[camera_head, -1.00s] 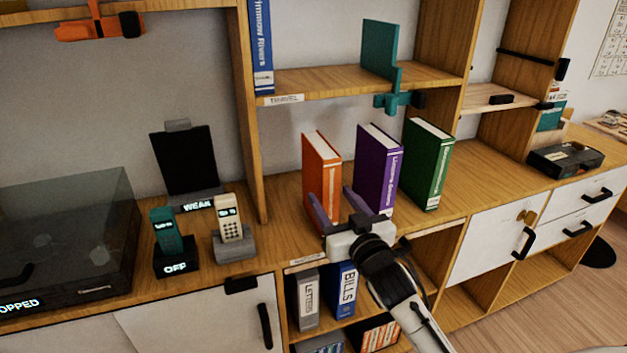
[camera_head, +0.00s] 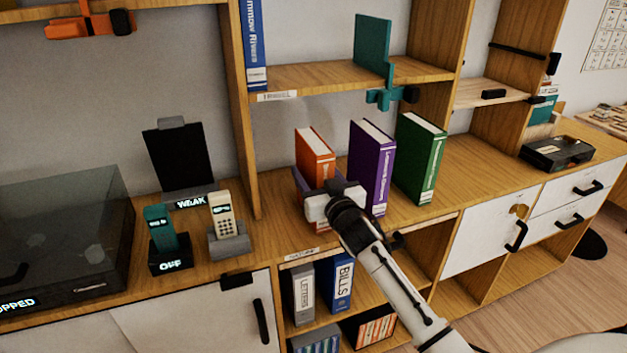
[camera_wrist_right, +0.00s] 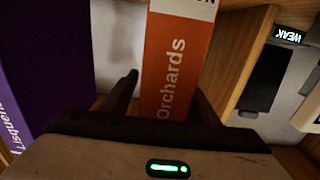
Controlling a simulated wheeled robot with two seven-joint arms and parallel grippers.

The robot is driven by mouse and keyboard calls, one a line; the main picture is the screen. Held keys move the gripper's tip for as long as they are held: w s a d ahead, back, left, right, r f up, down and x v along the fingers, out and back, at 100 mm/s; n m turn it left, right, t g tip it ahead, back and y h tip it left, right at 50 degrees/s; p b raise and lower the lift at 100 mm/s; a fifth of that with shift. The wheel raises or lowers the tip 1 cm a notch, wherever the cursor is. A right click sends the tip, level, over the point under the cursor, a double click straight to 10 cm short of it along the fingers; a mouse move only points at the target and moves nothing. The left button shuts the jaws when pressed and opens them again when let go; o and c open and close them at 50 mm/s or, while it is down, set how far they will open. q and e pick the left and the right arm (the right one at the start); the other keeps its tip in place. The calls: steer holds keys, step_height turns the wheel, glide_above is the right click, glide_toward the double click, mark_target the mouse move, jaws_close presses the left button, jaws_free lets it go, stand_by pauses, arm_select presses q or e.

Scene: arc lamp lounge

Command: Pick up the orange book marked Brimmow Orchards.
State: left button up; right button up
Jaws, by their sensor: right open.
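The orange book (camera_head: 314,150) stands upright on the wooden counter, leftmost of three books. In the right wrist view its spine (camera_wrist_right: 177,60) shows the word "Orchards"; the top of the label is cut off. My right gripper (camera_head: 322,184) is open at the book's lower front. In the wrist view the two dark fingers (camera_wrist_right: 165,100) are on either side of the spine, with the book between them. The gripper hides the lower part of the book in the head view. My left gripper is not in view.
A purple book (camera_head: 371,168) stands close on the right, with a green book (camera_head: 419,160) beyond it. A shelf divider (camera_head: 240,110) rises on the left. Two handsets on docks (camera_head: 168,250) stand further left. A shelf (camera_head: 345,77) is above.

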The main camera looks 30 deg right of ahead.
jaws_close()
steer(key=shift+r, duration=0.15)
steer(key=shift+r, duration=0.1)
